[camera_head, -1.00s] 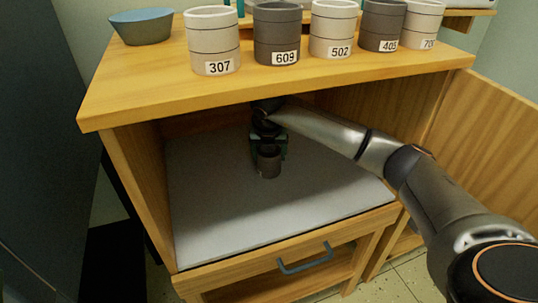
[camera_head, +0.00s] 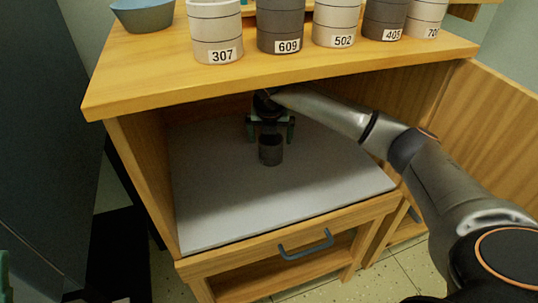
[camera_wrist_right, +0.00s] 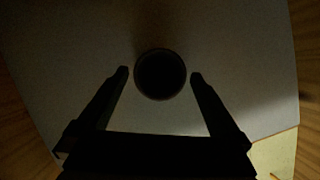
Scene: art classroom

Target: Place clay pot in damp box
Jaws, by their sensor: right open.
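The small dark clay pot (camera_head: 270,152) stands upright on the pale floor of the open wooden damp box (camera_head: 215,215). My right gripper (camera_head: 271,136) is inside the box, just behind and above the pot in the head view. It is open, with its fingers spread. In the right wrist view, the pot (camera_wrist_right: 160,75) shows its round dark mouth between the two fingertips, with a gap on each side. A greenish sliver at the lower left edge of the head view may be my left gripper (camera_head: 4,275); its jaws cannot be made out.
Several numbered grey and white pots, including 609 (camera_head: 281,24), stand on the wooden top (camera_head: 160,73) beside a blue bowl (camera_head: 143,15). A wooden door panel (camera_head: 495,120) stands open at right. A drawer with a grey handle (camera_head: 305,246) is below. The box floor around the pot is clear.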

